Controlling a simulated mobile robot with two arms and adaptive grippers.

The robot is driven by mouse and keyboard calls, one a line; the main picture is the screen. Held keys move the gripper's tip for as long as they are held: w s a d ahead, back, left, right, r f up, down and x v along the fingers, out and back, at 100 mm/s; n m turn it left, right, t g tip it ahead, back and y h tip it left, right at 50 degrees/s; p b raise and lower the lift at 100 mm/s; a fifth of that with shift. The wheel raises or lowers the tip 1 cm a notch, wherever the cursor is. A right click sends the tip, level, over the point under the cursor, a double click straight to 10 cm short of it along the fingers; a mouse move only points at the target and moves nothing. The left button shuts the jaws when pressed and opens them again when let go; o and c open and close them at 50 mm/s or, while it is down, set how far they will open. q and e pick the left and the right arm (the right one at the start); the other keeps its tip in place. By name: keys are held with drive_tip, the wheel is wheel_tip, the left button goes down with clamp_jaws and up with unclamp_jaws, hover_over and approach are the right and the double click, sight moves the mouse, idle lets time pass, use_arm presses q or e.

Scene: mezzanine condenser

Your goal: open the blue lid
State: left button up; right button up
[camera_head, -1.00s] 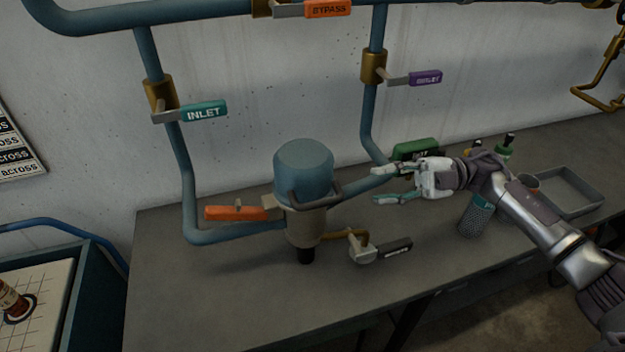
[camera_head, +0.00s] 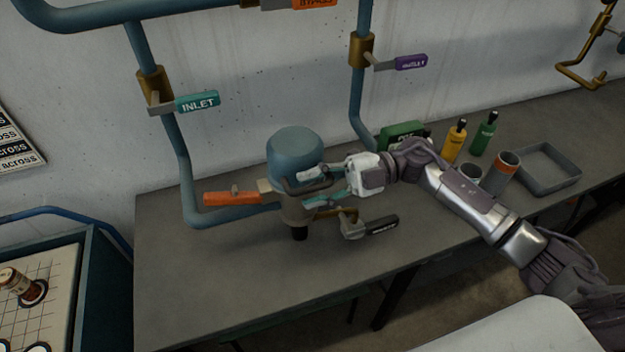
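The blue lid (camera_head: 294,152) is a domed cap on top of the beige strainer body (camera_head: 297,209) in the pipework, and it sits closed and upright. A dark handle loop (camera_head: 293,186) sticks out from its front right side. My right gripper (camera_head: 308,189) is at this handle, coming from the right. Its fingers are apart, one at the height of the handle and one below it. The handle's right end is partly hidden by the fingers, and I cannot tell whether they touch it. My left gripper is not in view.
An orange lever (camera_head: 231,198) lies left of the body, and a black-handled valve (camera_head: 371,228) sits at its lower right. Behind my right arm stand a green box (camera_head: 402,136), yellow bottle (camera_head: 454,141), green bottle (camera_head: 485,134) and grey tray (camera_head: 546,170). The bench's left front is clear.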

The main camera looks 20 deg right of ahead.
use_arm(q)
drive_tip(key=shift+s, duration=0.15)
use_arm(e)
drive_tip(key=shift+a, duration=0.2)
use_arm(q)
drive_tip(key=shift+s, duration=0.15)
use_arm(e)
clamp_jaws()
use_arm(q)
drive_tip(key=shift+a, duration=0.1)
